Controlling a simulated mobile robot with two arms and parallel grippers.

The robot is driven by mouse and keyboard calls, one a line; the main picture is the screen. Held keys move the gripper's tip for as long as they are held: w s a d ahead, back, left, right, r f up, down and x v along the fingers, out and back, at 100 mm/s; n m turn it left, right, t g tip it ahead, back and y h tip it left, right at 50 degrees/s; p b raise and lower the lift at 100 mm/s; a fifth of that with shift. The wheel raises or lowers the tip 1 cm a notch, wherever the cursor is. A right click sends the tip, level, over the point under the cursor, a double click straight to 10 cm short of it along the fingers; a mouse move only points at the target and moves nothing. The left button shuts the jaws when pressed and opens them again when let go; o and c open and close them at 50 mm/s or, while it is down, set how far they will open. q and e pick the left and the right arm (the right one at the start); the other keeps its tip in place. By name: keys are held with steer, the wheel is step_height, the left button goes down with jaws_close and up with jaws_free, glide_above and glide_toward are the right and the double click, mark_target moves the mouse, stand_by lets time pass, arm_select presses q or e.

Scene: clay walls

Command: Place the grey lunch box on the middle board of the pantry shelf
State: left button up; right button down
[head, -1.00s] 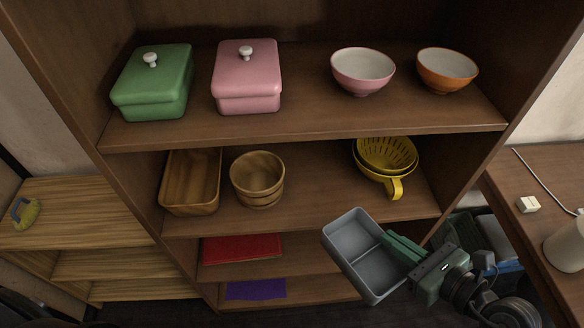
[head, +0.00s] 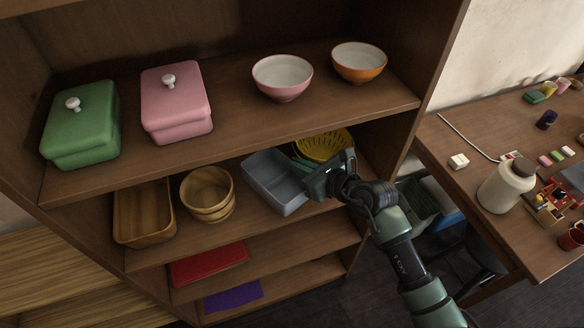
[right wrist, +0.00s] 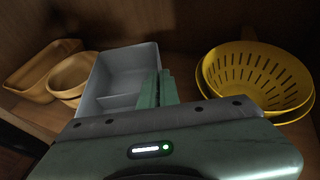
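The grey lunch box (head: 270,183) is an open, divided tray inside the pantry shelf, over the board (head: 180,242) that holds the wooden pieces. It sits between the round wooden bowls and the yellow colander. My right gripper (head: 318,178) reaches in from the right and is shut on the box's right wall. In the right wrist view, its green fingers (right wrist: 157,90) grip the wall of the lunch box (right wrist: 115,75). I cannot tell whether the box's underside touches the board. My left gripper is out of view.
Wooden bowls (head: 207,195) and a wooden tray (head: 143,215) stand left of the box. A yellow colander (right wrist: 262,75) is close on the right. The board above holds a green box (head: 82,125), a pink box (head: 176,100) and bowls (head: 282,75). A cluttered desk (head: 450,135) stands right.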

mark_target(293, 173)
steer(key=w+f, duration=0.1)
steer(key=f, duration=0.1)
steer(key=w+f, duration=0.1)
steer(key=f, duration=0.1)
steer(key=w+a+f, duration=0.1)
steer(key=f, duration=0.1)
steer(key=shift+f, duration=0.3)
steer(key=shift+w+f, duration=0.15)
steer(key=shift+w, duration=0.05)
steer(key=shift+f, duration=0.1)
steer(key=c, duration=1.7)
jaws_free()
steer(key=shift+f, duration=0.1)
